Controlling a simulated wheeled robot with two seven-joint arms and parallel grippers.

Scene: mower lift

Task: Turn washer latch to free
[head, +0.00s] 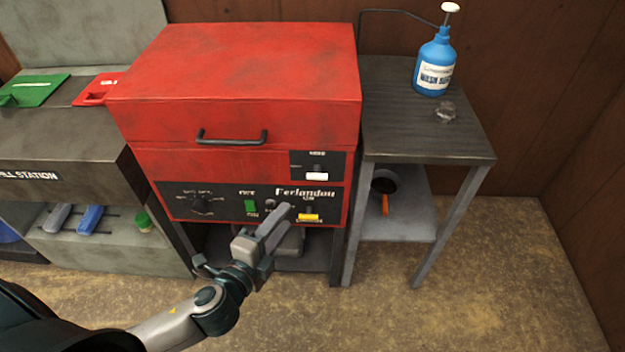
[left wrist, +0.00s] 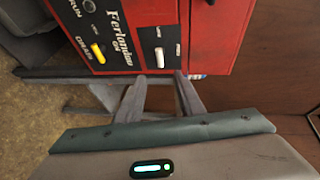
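The red washer (head: 235,85) stands against the wall with its lid down and a black handle on its front. Its latch, a white-tipped lever (head: 317,176) on a small black panel at upper right, also shows in the left wrist view (left wrist: 159,57). Its small labels are too blurred to read surely. My left gripper (head: 276,226) is in front of the lower control panel, below and left of the latch. In the left wrist view its fingers (left wrist: 160,80) are apart and empty, pointing toward the latch without visible contact. My right gripper is not in view.
A yellow drain lever (head: 309,217), green switch (head: 250,207) and dial (head: 200,205) sit on the lower panel. A side table (head: 405,130) at right holds a blue pump bottle (head: 436,62). A grey station (head: 70,145) stands left. The floor at right front is clear.

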